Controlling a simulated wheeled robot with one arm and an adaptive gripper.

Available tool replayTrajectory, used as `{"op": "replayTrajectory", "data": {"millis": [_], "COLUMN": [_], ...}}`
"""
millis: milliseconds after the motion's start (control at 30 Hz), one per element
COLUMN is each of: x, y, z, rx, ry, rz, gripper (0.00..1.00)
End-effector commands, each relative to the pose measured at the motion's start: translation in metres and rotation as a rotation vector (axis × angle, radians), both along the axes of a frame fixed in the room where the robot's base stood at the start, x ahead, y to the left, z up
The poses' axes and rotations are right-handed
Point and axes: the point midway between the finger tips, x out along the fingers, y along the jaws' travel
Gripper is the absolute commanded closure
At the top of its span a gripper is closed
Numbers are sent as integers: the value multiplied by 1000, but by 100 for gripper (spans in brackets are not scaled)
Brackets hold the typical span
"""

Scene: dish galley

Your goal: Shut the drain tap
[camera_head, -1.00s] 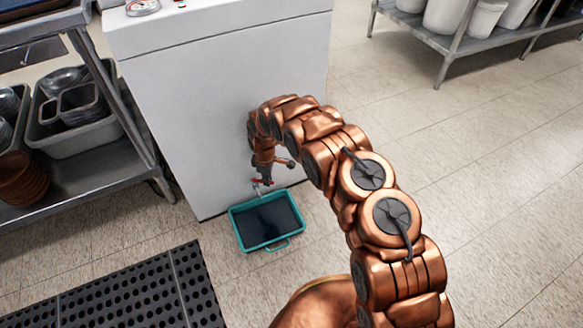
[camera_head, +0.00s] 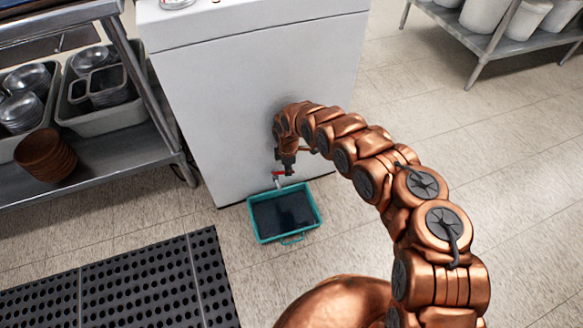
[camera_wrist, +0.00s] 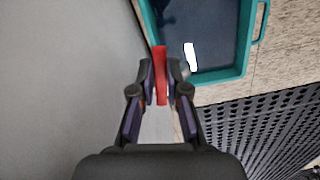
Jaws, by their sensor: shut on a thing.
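The drain tap's red lever (camera_head: 279,173) is low on the front of the white machine (camera_head: 260,80), with a short metal spout (camera_head: 277,183) under it. My gripper (camera_head: 287,163) reaches down to the tap and is shut on the lever. In the wrist view the red lever (camera_wrist: 160,75) runs lengthwise between the two fingertips (camera_wrist: 160,80). The spout shows only in part to its right (camera_wrist: 185,70). A teal tray (camera_head: 290,234) with dark liquid in it stands on the floor below the tap. I cannot tell how far the lever is turned.
A black perforated floor mat (camera_head: 130,285) lies at the lower left. A steel rack (camera_head: 120,170) with pans and bowls stands left of the machine. Another shelf (camera_head: 490,45) with white containers is at the upper right. The tiled floor at right is clear.

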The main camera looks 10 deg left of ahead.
Motion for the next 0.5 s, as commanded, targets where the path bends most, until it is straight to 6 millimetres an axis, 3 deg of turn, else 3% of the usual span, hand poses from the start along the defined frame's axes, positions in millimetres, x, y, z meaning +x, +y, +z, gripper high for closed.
{"op": "replayTrajectory", "data": {"millis": [267, 300, 500], "x": [1, 1, 1], "y": [1, 1, 0], "z": [1, 1, 0], "rx": [3, 3, 2], "ry": [-3, -3, -2], "rz": [-1, -2, -3], "gripper": [100, 83, 62]}}
